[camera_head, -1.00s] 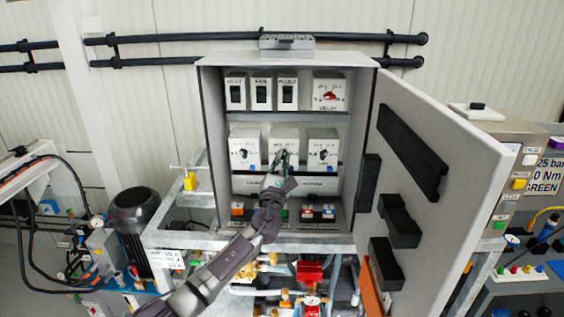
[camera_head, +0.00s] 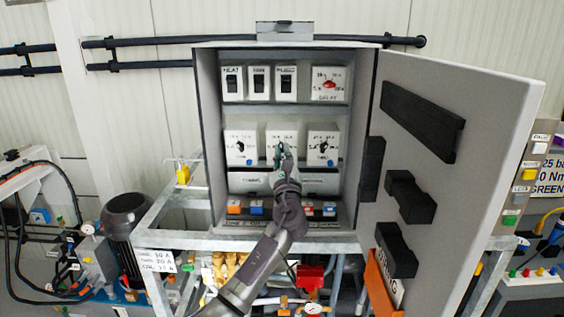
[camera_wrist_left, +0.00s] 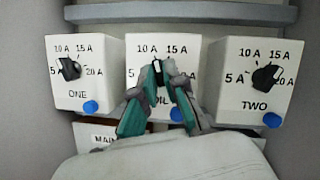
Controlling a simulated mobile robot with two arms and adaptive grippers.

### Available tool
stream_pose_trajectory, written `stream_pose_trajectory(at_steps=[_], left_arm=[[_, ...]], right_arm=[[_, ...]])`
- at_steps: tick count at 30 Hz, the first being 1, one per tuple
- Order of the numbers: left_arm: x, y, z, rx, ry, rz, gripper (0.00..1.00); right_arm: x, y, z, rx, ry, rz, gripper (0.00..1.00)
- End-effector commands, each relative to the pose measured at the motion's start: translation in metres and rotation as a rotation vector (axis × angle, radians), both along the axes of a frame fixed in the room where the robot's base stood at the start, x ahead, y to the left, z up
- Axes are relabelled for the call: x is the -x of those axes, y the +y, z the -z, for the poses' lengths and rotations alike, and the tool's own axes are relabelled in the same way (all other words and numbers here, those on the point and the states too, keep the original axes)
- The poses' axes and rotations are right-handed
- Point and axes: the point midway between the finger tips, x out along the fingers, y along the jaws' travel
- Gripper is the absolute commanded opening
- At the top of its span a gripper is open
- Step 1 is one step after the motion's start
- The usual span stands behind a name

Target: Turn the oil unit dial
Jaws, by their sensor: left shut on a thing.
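The oil unit (camera_wrist_left: 139,50) is the middle of three white dial boxes in the open cabinet. It also shows in the head view (camera_head: 274,131), partly behind my gripper. Its label is mostly hidden; only the end of "OIL" shows. My left gripper (camera_wrist_left: 158,72) has its teal-padded fingers at the front of this box, shut on the black oil unit dial (camera_wrist_left: 157,64). Most of the dial is hidden between the fingertips. In the head view my left gripper (camera_head: 280,155) reaches up from below to the middle box. My right gripper is not in view.
Dial boxes ONE (camera_wrist_left: 84,75) and TWO (camera_wrist_left: 261,80) stand close on either side, each with a black dial and blue button. Above are switches and a red-dial delay box (camera_head: 328,87). The open cabinet door (camera_head: 445,160) stands on the right.

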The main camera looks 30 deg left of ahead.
Motion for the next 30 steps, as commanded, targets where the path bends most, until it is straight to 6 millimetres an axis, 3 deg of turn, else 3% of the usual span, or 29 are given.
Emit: stream_pose_trajectory(at_steps=[6, 24, 25, 30], left_arm=[[-0.0008, -0.0011, 0.0019, 0.079, -0.046, 0.0, 0.0], [-0.0008, -0.0012, 0.0003, 0.114, -0.067, 0.0, 0.0], [-0.0008, -0.0012, 0.0003, 0.114, -0.067, 0.0, 0.13], [-0.0009, -0.0011, 0.0002, 0.113, -0.067, 0.001, 0.36]], right_arm=[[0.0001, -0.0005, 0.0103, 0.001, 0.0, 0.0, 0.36], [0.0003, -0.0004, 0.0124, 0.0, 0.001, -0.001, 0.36], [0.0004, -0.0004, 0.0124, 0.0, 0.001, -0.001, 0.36], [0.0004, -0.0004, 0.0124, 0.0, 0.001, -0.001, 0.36]])
